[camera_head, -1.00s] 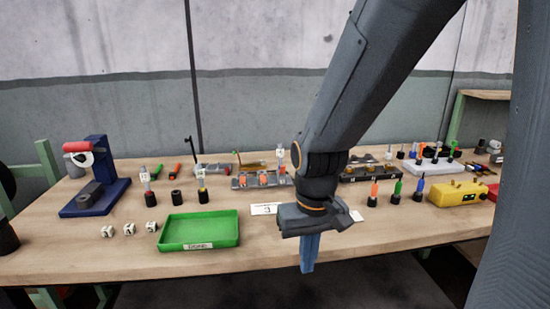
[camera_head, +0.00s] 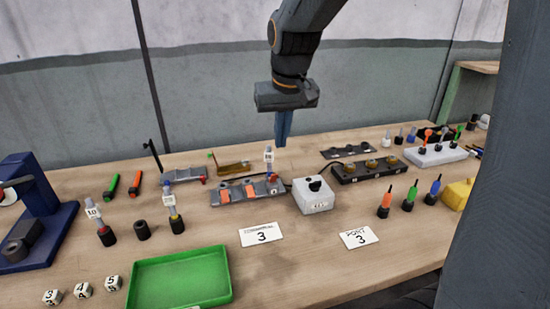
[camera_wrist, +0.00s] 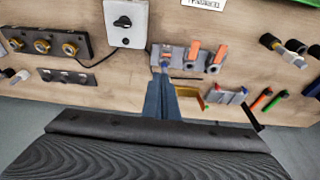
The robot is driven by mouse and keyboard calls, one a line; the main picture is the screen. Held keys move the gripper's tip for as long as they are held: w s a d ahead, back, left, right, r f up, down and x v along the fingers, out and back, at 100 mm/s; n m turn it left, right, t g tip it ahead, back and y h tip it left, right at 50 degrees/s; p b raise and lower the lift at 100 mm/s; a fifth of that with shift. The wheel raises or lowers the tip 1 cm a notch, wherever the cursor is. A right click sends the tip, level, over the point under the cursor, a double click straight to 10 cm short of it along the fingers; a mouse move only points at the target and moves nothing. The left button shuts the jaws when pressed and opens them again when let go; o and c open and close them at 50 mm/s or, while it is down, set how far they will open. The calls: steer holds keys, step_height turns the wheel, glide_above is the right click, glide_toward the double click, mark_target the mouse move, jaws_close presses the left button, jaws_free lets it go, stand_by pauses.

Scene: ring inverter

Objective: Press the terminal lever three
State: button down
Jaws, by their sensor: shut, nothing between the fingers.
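The grey terminal block (camera_head: 237,193) lies mid-table in the head view, with orange levers on it. It also shows in the wrist view (camera_wrist: 181,58), with two raised orange levers, the left one (camera_wrist: 193,51) and the right one (camera_wrist: 217,56). I see no contact with a lever.
A white box with a black knob (camera_head: 315,195) stands right of the block. A green tray (camera_head: 180,278) is front left. A dark connector strip (camera_head: 367,172) lies right.

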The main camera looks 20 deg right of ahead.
mark_target(273, 177)
steer(key=x, duration=0.3)
steer(key=a+p+x, duration=0.1)
steer(key=x, duration=0.6)
steer(key=shift+a, duration=0.2)
